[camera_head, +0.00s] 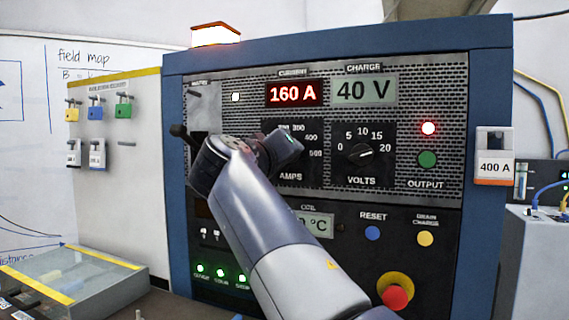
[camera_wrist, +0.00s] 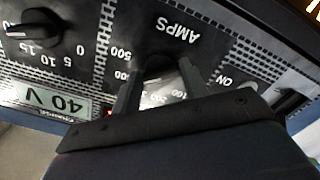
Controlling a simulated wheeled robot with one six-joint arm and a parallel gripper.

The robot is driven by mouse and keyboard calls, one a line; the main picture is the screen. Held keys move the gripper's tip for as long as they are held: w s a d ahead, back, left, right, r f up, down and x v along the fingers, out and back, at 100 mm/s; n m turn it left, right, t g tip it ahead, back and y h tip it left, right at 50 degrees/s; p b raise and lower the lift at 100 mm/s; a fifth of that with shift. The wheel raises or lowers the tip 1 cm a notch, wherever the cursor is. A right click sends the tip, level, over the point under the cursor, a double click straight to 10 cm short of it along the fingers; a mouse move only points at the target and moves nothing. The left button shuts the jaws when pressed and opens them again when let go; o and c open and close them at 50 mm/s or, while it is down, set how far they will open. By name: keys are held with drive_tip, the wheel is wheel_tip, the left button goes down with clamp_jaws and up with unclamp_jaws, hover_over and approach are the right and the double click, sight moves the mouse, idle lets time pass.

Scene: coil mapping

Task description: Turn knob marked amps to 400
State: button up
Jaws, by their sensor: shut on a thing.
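The AMPS dial (camera_head: 303,165) is a black plate with white numbers on the grey panel, and 300, 400 and 500 show above and right of my arm. My gripper (camera_head: 284,148) is at this dial and covers its knob in the head view. In the wrist view the two dark fingers of my gripper (camera_wrist: 158,76) are on either side of the dark AMPS knob (camera_wrist: 157,66), shut on it. The knob's pointer is hidden. The red current display (camera_head: 293,93) reads 160 A.
The VOLTS knob (camera_head: 361,153) is right of the AMPS dial, below the 40 V display (camera_head: 364,90). A red emergency button (camera_head: 395,297) sits low. A 400 A card (camera_head: 494,167) hangs at right.

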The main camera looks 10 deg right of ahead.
drive_tip(key=shift+f+m, duration=0.1)
drive_tip(key=shift+m, duration=0.2)
drive_tip(key=o, duration=1)
drive_tip(key=v, duration=1)
drive_tip(key=shift+s+a, duration=0.2)
drive_tip(key=shift+s, duration=0.1)
drive_tip(key=x, duration=1)
drive_tip(key=shift+w+d, duration=0.2)
drive_tip(key=shift+w, duration=0.15)
